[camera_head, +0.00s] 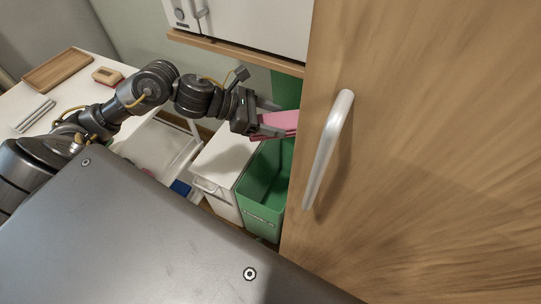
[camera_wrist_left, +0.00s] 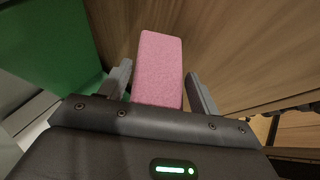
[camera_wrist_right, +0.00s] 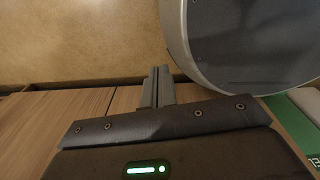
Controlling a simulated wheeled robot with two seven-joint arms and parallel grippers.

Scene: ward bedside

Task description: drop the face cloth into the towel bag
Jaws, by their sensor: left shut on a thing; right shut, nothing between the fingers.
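The pink face cloth (camera_head: 282,122) is held in my left gripper (camera_head: 268,122), which is shut on it. The cloth also shows in the left wrist view (camera_wrist_left: 158,68), between the two fingers. In the head view the cloth is over the open green bag (camera_head: 262,190), near its back end. The wooden door hides the cloth's right end and part of the bag. My right gripper (camera_wrist_right: 157,88) shows only in the right wrist view; its fingers are together with nothing between them.
The wooden door (camera_head: 430,150) with a pale bar handle (camera_head: 328,150) fills the right side, close to the bag. A white bin (camera_head: 222,160) stands left of the bag. A white table at the left holds a wooden tray (camera_head: 56,70).

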